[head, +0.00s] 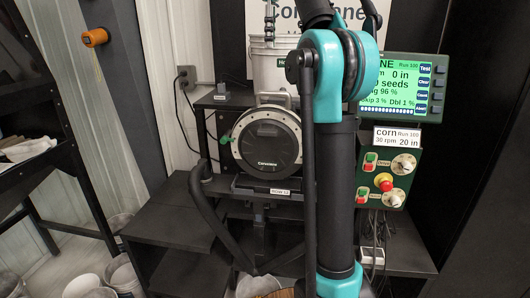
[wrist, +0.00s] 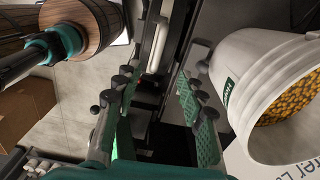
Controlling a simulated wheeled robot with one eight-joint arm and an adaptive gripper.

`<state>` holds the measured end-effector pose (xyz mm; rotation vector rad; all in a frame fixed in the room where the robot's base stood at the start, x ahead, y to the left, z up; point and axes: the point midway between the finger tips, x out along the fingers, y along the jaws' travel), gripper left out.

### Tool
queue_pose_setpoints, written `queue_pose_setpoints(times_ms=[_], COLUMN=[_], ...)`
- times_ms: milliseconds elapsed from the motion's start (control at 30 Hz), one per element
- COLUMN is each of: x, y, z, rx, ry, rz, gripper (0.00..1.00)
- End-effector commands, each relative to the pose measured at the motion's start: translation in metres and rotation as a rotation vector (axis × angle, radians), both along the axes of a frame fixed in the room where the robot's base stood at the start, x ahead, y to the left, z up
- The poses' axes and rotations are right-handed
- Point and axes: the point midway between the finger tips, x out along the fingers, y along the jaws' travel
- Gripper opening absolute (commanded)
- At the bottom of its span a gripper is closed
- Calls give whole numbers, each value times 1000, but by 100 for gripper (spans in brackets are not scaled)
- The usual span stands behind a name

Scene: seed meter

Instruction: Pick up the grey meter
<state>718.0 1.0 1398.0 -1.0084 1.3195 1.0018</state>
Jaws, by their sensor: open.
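The grey meter (head: 268,142) is a round housing with a pale grey ring, a black face and a grey handle on top. It stands upright in the head view on a dark stand, left of my arm. In the wrist view my gripper (wrist: 155,110) is open, with its two green-padded fingers apart. Dark and pale parts show beyond and between the fingers; I cannot tell surely which belong to the meter. No hold on the meter shows. I cannot make out the fingers in the head view.
A white bucket (head: 270,73) stands behind the meter; in the wrist view this bucket (wrist: 250,85) holds yellow seeds, close right of the fingers. A green display (head: 402,85) and a control box (head: 388,172) are at right. Black shelving (head: 170,225) lies below left.

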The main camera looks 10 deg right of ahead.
Motion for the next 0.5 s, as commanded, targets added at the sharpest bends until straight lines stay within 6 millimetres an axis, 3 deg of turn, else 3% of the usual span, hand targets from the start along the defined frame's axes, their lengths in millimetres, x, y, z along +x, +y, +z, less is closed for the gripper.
queue_pose_setpoints(times_ms=[167, 500], x=[-6, -6], y=[0, 0], z=[5, -35], rx=[0, -1], ry=[9, 8], rz=[-43, -42], gripper=[40, 40])
